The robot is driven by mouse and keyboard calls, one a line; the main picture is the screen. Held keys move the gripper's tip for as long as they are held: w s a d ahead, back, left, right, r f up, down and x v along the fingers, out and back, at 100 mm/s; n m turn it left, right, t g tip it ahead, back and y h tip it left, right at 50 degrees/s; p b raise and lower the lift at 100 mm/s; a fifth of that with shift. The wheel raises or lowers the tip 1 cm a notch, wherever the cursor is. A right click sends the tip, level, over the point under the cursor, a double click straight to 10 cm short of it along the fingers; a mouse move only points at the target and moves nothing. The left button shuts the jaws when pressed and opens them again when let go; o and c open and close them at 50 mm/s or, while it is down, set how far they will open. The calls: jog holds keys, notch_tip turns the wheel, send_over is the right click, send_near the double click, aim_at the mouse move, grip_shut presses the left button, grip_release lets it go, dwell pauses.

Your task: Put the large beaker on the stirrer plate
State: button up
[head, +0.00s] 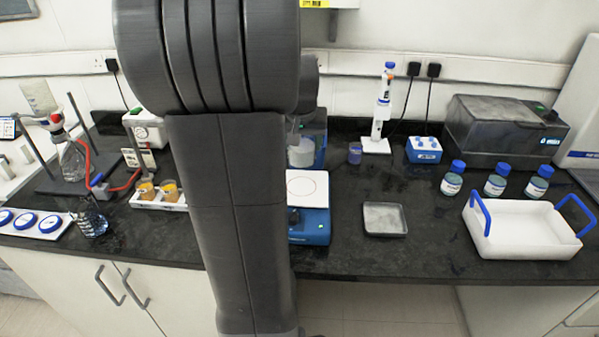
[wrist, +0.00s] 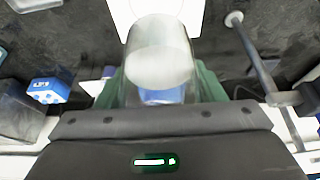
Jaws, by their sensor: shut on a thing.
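The large beaker (wrist: 160,62), clear with whitish contents, is between the green fingers of my gripper (wrist: 162,88) in the wrist view. My gripper is shut on it. In the head view the beaker (head: 301,153) shows just right of my arm, which hides its left side and my fingers. The stirrer plate (head: 307,188), blue with a white top and a circle on it, is in front of and below the beaker. Its white top (wrist: 203,14) also shows at the upper edge of the wrist view. I cannot tell whether the beaker touches anything beneath it.
A blue device (head: 320,138) is close behind the beaker. A metal tray (head: 384,219) lies right of the stirrer plate. A white pipette stand (head: 376,146), a blue block (head: 424,150) and a white crate (head: 520,247) are farther right. A stand rod (wrist: 256,60) shows in the wrist view.

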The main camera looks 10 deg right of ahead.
aim_at(301, 145)
notch_tip(301, 145, down, 8)
jog(key=shift+f, duration=0.1)
dwell(0.4)
jog(key=o, duration=1.1)
jog(key=shift+f, duration=0.1)
jog(key=v, duration=1.2)
jog(key=shift+r+b, duration=0.2)
jog(key=shift+b, duration=0.1)
jog(key=shift+f, duration=0.1)
